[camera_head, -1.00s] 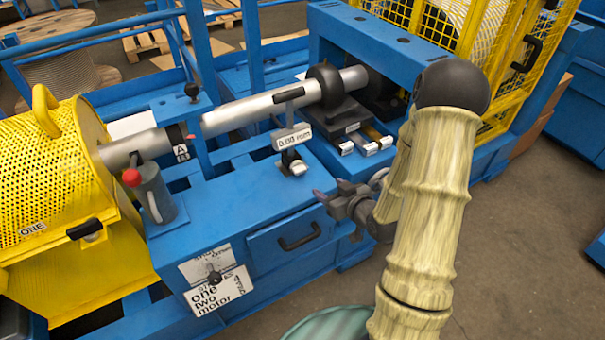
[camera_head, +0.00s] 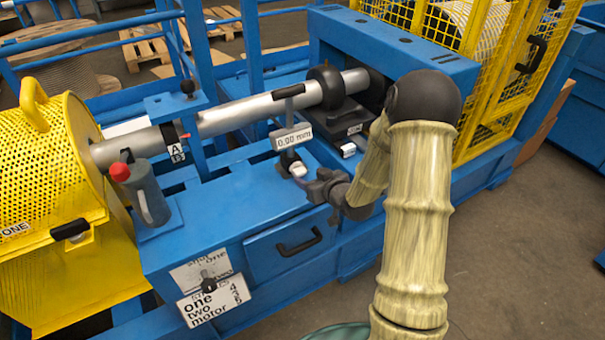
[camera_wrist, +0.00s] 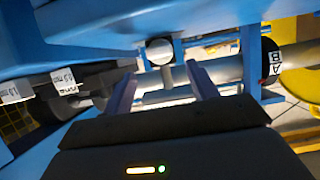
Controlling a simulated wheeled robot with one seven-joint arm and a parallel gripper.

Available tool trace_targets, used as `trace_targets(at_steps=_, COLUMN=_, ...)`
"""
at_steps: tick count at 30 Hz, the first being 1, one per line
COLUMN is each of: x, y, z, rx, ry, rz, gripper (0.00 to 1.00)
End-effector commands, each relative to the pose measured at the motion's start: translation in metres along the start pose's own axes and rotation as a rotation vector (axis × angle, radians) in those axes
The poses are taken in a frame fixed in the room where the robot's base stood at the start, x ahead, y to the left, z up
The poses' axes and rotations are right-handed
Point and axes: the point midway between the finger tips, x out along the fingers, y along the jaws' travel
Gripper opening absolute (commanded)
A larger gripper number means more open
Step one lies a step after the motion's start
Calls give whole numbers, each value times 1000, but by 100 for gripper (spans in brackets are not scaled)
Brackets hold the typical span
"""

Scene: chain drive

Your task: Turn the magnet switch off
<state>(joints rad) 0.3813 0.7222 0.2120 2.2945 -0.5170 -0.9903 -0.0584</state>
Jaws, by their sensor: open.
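The dial gauge (camera_head: 291,137) reads 0.00 mm and stands on a small magnet base (camera_head: 297,168) with a pale front, on the blue bench. The magnet switch is too small to make out in the head view. In the wrist view a round, pale metal face (camera_wrist: 159,51), likely on that base, lies just beyond the fingertips and between them. My gripper (camera_head: 309,184) is beside the base, at its lower right in the head view.
The steel shaft (camera_head: 255,108) runs behind the gauge. Labelled shim blocks (camera_wrist: 40,87) lie left in the wrist view. A grey can with a red top (camera_head: 148,195) and the yellow guard (camera_head: 50,150) stand left. A drawer handle (camera_head: 299,241) sticks out below.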

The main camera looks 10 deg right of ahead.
Motion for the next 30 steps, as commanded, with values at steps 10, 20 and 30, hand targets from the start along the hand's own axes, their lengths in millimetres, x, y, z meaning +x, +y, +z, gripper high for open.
trace_targets(at_steps=10, x=53, y=0, z=0, rx=-1, ry=1, rz=-1, gripper=58)
trace_targets(at_steps=20, x=59, y=0, z=0, rx=0, ry=0, rz=0, gripper=58)
trace_targets(at_steps=30, x=59, y=0, z=0, rx=-1, ry=0, rz=0, gripper=13)
